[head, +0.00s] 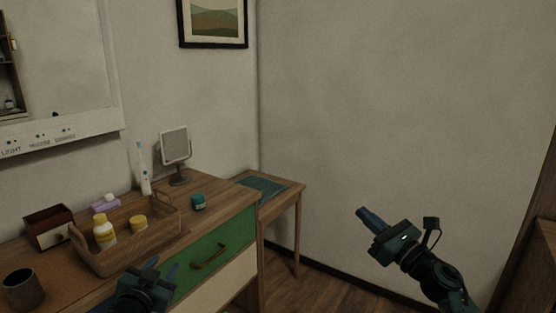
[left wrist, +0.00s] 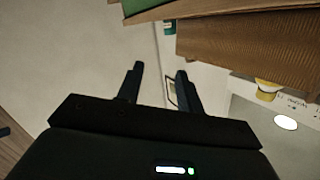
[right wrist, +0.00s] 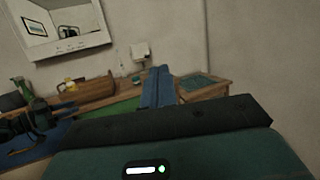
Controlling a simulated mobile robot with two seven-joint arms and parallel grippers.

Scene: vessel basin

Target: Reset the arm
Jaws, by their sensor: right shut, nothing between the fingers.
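My left gripper (head: 163,267) is in front of the dresser, near its green drawer front. Its two fingers stand apart and empty, as the left wrist view (left wrist: 160,80) also shows. My right gripper (head: 364,214) is raised in free air to the right of the dresser, in front of the bare wall. Its fingers are together with nothing between them, as the right wrist view (right wrist: 159,82) shows.
A side table (head: 295,189) stands in the corner. Room around my right gripper is clear.

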